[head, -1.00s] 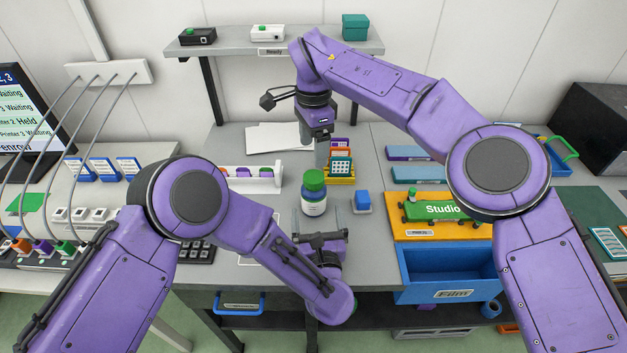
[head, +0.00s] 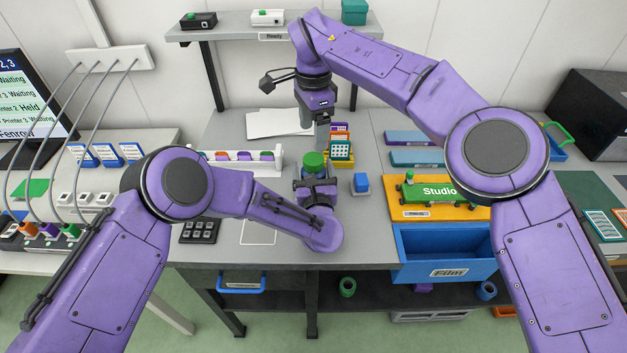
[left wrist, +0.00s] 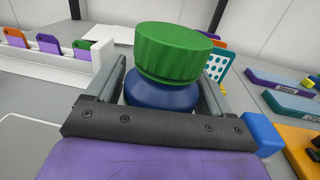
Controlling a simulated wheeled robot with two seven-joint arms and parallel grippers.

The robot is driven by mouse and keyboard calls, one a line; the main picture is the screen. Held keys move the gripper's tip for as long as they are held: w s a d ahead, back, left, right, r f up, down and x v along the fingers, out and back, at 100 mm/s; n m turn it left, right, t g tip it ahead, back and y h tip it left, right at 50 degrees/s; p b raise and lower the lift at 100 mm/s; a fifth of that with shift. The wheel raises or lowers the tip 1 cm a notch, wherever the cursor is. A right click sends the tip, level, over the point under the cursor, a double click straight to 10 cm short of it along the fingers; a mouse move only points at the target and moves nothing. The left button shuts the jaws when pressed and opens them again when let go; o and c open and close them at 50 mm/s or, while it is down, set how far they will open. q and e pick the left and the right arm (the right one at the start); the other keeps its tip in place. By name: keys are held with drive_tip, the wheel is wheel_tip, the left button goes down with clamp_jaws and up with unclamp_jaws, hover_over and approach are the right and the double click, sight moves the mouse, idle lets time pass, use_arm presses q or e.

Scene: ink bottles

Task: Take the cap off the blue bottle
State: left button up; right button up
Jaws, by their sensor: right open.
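The blue bottle (left wrist: 160,98) stands upright on the grey table, its ribbed green cap (left wrist: 172,52) on top. In the head view the cap (head: 314,161) shows, while my left gripper mostly hides the bottle's body. My left gripper (head: 316,182) is at the bottle from the front, low and level. In the left wrist view its two fingers lie on either side of the bottle below the cap; whether they press on it I cannot tell. My right gripper (head: 322,138) is open and points down behind the bottle, its fingertips near the cap in the picture.
A white rack (head: 275,163) with coloured cards stands left of the bottle. An open blue drawer (head: 445,250) juts out at front right.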

sight(313, 158)
use_arm(q)
drive_tip(key=shift+w+f, duration=0.1)
drive_tip(key=shift+w, duration=0.05)
drive_tip(key=c, duration=1)
use_arm(e)
drive_tip(key=shift+w+f, duration=0.1)
drive_tip(key=shift+w, duration=0.05)
use_arm(q)
clamp_jaws()
use_arm(e)
drive_tip(key=m, duration=0.5)
use_arm(q)
drive_tip(key=shift+f, duration=0.1)
use_arm(e)
drive_tip(key=m, duration=0.6)
drive_tip(key=shift+w+d, duration=0.1)
drive_tip(key=m, duration=0.6)
drive_tip(key=shift+m, duration=0.3)
drive_tip(key=m, duration=1.8)
drive_tip(key=shift+m, duration=0.4)
use_arm(q)
drive_tip(key=shift+f, duration=0.1)
use_arm(e)
drive_tip(key=m, duration=0.6)
use_arm(q)
drive_tip(key=shift+s, duration=0.2)
use_arm(e)
drive_tip(key=m, duration=0.7)
wheel_tip(313, 158, down, 8)
